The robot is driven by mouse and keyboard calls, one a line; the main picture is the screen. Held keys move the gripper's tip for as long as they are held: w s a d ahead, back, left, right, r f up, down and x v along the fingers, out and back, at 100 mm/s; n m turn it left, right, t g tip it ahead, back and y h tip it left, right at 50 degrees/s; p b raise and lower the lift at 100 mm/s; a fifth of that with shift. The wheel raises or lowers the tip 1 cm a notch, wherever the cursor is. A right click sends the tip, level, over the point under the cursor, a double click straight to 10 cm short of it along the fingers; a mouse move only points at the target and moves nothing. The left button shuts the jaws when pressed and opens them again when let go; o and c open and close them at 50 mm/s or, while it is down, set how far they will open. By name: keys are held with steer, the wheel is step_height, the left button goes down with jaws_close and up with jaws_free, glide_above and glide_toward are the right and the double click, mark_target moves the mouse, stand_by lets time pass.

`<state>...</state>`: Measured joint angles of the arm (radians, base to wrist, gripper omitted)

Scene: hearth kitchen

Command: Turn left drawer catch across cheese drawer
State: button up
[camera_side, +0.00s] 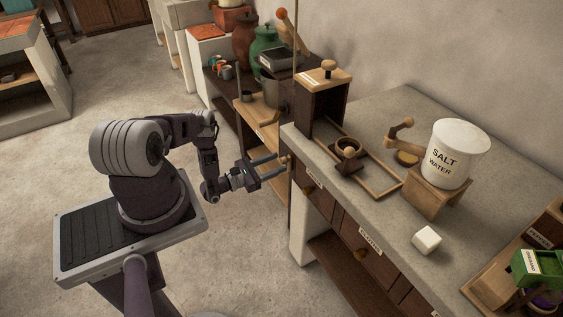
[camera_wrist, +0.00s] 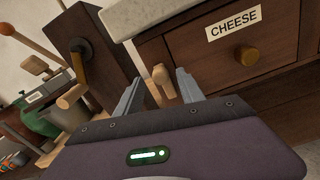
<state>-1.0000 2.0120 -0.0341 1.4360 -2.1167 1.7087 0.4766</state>
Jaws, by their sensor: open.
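A pale wooden catch (camera_wrist: 162,80) stands at the left of the drawer front in the wrist view, roughly upright, not lying across the drawer. My gripper (camera_wrist: 158,84) is open, with one finger on each side of the catch; I cannot tell whether they touch it. In the side view my gripper (camera_side: 283,166) is at the left end of the counter, near the drawer front.
The stone counter (camera_side: 400,110) carries a salt water crock (camera_side: 458,150), a wooden frame (camera_side: 375,183) and a white block (camera_side: 427,240). Another labelled drawer (camera_side: 366,248) is further right. Shelves with jars (camera_side: 245,38) stand behind my gripper. The floor by my base is clear.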

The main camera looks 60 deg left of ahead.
steer(key=shift+w, duration=1.4)
jaws_close()
steer(key=shift+n, duration=0.3)
steer(key=n, duration=0.3)
steer(key=shift+n, duration=0.4)
steer(key=n, duration=1.3)
steer(key=shift+n, duration=0.4)
